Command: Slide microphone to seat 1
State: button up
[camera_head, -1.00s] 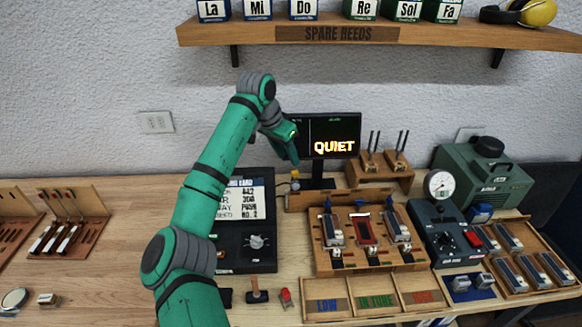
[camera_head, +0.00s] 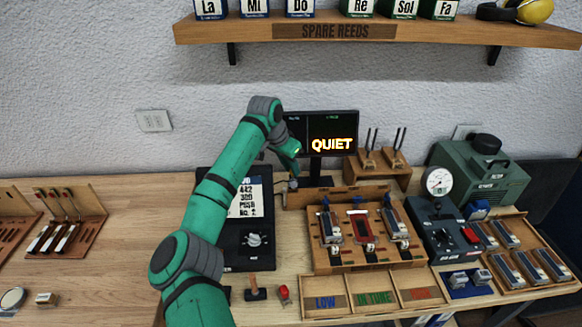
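My arm reaches up and over the bench, and my gripper (camera_head: 290,160) hangs just left of the dark screen. Its fingers are small and partly hidden by my wrist, so I cannot tell if they are open. A small pale piece (camera_head: 292,183) sits below it by the left end of the wooden rail (camera_head: 310,198); it may be the microphone, but it is too small to be sure. The wooden block (camera_head: 368,262) in front of the rail has three places, each with a part on it; the left part (camera_head: 331,228) is nearest my gripper. No seat numbers are readable.
The screen (camera_head: 331,132) reads QUIET behind the block. A black box with a dial (camera_head: 254,240) stands left, partly behind my arm. A sorting tray (camera_head: 325,303) lies in front. A gauge unit (camera_head: 439,185) stands right. A shelf (camera_head: 400,32) hangs above.

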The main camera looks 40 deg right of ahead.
grip_shut()
jog(key=s+d, duration=0.5)
jog(key=d, duration=0.4)
jog(key=shift+s, duration=0.2)
jog(key=o, duration=0.7)
grip_release()
jog(key=shift+o, duration=0.2)
jog(key=shift+a, duration=0.1)
jog(key=shift+r, duration=0.15)
jog(key=v, duration=1)
jog(key=shift+a+r, duration=0.2)
jog(key=shift+r, duration=0.05)
